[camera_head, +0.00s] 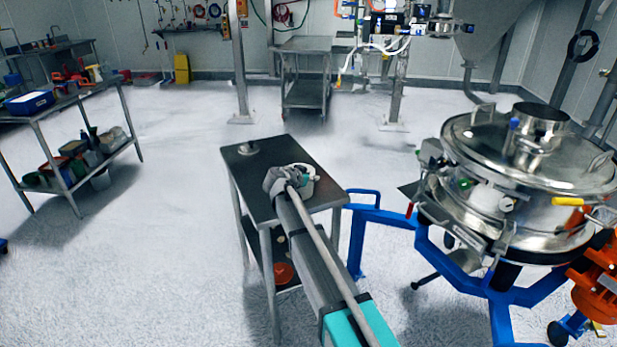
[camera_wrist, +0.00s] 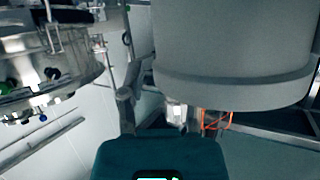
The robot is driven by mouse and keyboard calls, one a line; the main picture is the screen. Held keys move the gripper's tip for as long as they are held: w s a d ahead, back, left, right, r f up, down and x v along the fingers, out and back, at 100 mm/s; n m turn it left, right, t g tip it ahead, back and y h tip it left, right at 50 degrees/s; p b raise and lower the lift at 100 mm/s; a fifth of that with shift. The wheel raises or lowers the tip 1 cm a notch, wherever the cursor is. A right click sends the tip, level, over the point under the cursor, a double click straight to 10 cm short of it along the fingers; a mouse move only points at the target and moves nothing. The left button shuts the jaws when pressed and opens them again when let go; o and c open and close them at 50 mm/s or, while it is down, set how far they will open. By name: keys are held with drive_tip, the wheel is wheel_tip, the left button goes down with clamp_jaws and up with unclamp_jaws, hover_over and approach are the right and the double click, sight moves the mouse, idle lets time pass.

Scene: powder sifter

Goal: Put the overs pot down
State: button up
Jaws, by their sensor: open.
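My gripper (camera_head: 305,183) is over the near right part of the small steel table (camera_head: 232,163) in the head view. It is open. A smooth grey cylinder with a band round its lower edge, which looks like the overs pot (camera_wrist: 235,55), fills the upper right of the wrist view, very close to the gripper. It looks upright and just beside the fingers. In the head view my arm and wrist cover most of that spot, so the pot's base and its contact with the table are hidden.
A small metal item (camera_head: 249,148) lies at the table's far left corner. An orange object (camera_head: 284,272) is on the lower shelf. The steel sifter (camera_head: 520,175) on its blue frame (camera_head: 465,278) stands close on the right. The floor left of the table is clear.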

drive_tip(key=shift+r, duration=0.1)
drive_tip(key=shift+s+a+r, duration=0.1)
drive_tip(key=shift+s, duration=0.1)
drive_tip(key=p+v, duration=0.4)
drive_tip(key=v, duration=0.7)
drive_tip(key=shift+s+p, duration=0.3)
drive_tip(key=shift+p, duration=0.1)
drive_tip(key=s+d+f+n+g, duration=0.1)
drive_tip(key=s+d+f+g, duration=0.2)
drive_tip(key=d, duration=0.4)
drive_tip(key=s+d+f+n+g+y, duration=0.1)
drive_tip(key=s+d+f+g, duration=0.1)
drive_tip(key=s+d, duration=0.4)
drive_tip(key=s+d+f+g, duration=0.2)
drive_tip(key=s+d+f, duration=0.1)
drive_tip(key=d, duration=0.5)
drive_tip(key=s+d+f+n+g+y, duration=0.1)
drive_tip(key=s+d+n+g+y, duration=0.1)
drive_tip(key=s, duration=0.6)
drive_tip(key=s+d+f+n+g+y, duration=0.2)
drive_tip(key=s+d+n+y, duration=0.1)
drive_tip(key=s+d, duration=0.3)
drive_tip(key=shift+s+d+f+y, duration=0.2)
drive_tip(key=shift+s+d+y, duration=0.25)
drive_tip(key=shift+s, duration=0.75)
